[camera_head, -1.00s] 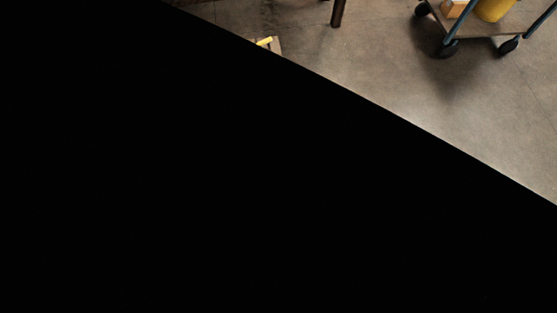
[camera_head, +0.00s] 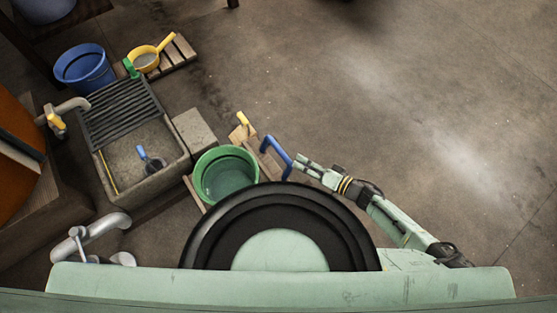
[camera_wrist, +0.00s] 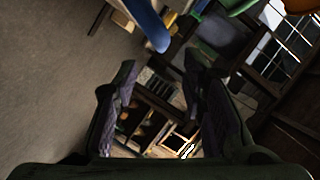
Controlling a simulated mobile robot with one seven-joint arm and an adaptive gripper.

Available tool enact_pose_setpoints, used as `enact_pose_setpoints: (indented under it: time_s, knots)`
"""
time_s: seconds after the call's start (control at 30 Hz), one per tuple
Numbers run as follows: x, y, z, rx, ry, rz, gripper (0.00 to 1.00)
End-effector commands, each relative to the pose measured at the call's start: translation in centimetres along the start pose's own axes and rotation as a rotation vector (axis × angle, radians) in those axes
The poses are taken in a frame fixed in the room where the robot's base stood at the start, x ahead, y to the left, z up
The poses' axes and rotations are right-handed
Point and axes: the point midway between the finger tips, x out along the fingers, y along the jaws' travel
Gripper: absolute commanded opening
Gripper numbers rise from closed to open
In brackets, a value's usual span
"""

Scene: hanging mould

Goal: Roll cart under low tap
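A low wooden cart (camera_head: 270,168) carries a green tub (camera_head: 226,174) and has a blue handle (camera_head: 277,156) on its right side. My gripper (camera_head: 306,166) is just right of the handle. In the wrist view the blue handle (camera_wrist: 147,24) hangs above the fingertips, and my gripper (camera_wrist: 158,80) is open with nothing between its fingers. A grey tap (camera_head: 90,234) stands at the lower left, left of the cart. Another tap with a yellow lever (camera_head: 62,112) is over the stone sink (camera_head: 140,158). I cannot tell which tap is lower. The cart's wheels are hidden.
A metal rack (camera_head: 118,112) covers the sink's back part, and a grey block (camera_head: 194,130) lies between sink and cart. A blue bucket (camera_head: 84,68) and a wooden pallet (camera_head: 182,52) with a yellow pan (camera_head: 146,60) stand behind. The floor at right is clear.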

Motion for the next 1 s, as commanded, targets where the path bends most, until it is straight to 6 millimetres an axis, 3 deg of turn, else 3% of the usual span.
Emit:
enact_pose_setpoints:
  time_s: [0.17, 0.6, 0.8, 1.0]
  knots:
    - [1.1, 0.0, 0.2, 0.006, -0.012, -0.010, 0.38]
    - [8.9, -0.1, 0.4, 0.004, -0.012, -0.011, 0.38]
    - [10.6, -0.1, 0.3, 0.005, -0.011, -0.008, 0.38]
    - [10.8, -0.1, 0.3, 0.004, -0.010, -0.007, 0.38]
